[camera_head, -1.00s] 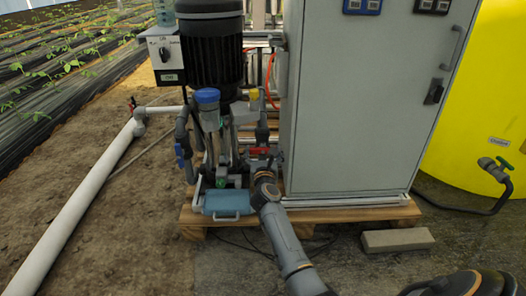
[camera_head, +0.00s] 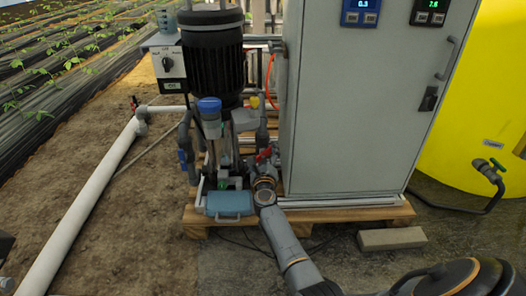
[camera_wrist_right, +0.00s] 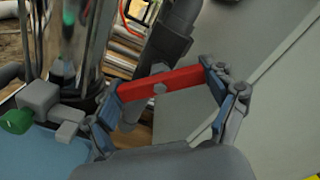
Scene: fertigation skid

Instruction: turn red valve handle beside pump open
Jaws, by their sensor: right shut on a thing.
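The red valve handle (camera_head: 264,155) sits low beside the dark pump (camera_head: 213,62), left of the grey cabinet. In the right wrist view the red handle (camera_wrist_right: 160,83) lies crosswise over a grey pipe (camera_wrist_right: 172,42). My right gripper (camera_head: 264,172) reaches it from the front. In the wrist view this gripper (camera_wrist_right: 165,88) has one finger at each end of the red bar and is shut on it. In the head view the gripper partly hides the valve body. My left gripper is not clearly seen; only small dark parts show at the left edge.
The grey cabinet (camera_head: 362,100) stands close on the right. A blue container (camera_head: 229,204) lies just left of my gripper. A green knob (camera_wrist_right: 16,121) shows beside the left finger. A block (camera_head: 392,238) lies on the floor. A white pipe (camera_head: 85,205) runs along the left.

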